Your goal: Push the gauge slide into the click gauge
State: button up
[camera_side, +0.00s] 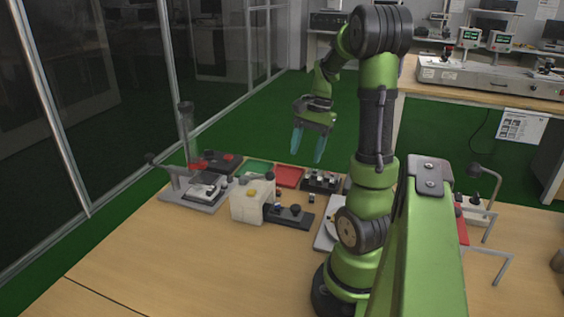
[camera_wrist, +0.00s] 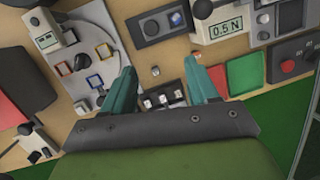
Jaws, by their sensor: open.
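The click gauge is a white box (camera_side: 250,205) with a yellow button, standing on the table left of my arm. In the wrist view its face (camera_wrist: 224,31) reads "0.5 N". A dark plate with a black knob, which looks like the gauge slide (camera_side: 291,216), lies beside the box on its right in the side view. It also shows in the wrist view (camera_wrist: 160,22), left of the box. I cannot tell how far it sits into the box. My gripper (camera_side: 306,156) is open and empty, raised above the table and apart from both. Its teal fingers are spread in the wrist view (camera_wrist: 160,72).
A red tray (camera_side: 288,177), a green tray (camera_side: 257,168) and a switch block (camera_side: 321,180) lie behind the gauge. A grey lever press (camera_side: 190,190) stands left. A black box with red buttons (camera_wrist: 293,57) shows at right in the wrist view. The table's front left is clear.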

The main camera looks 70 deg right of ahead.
jog(key=s+d+m+y, duration=0.1)
jog(key=s+d+m, duration=0.1)
jog(key=m, duration=0.1)
send_near(296, 207)
jog(key=shift+y, duration=0.4)
jog(key=x, duration=0.8)
jog(key=shift+d+f, duration=0.25)
jog(key=shift+d, duration=0.1)
grip_shut()
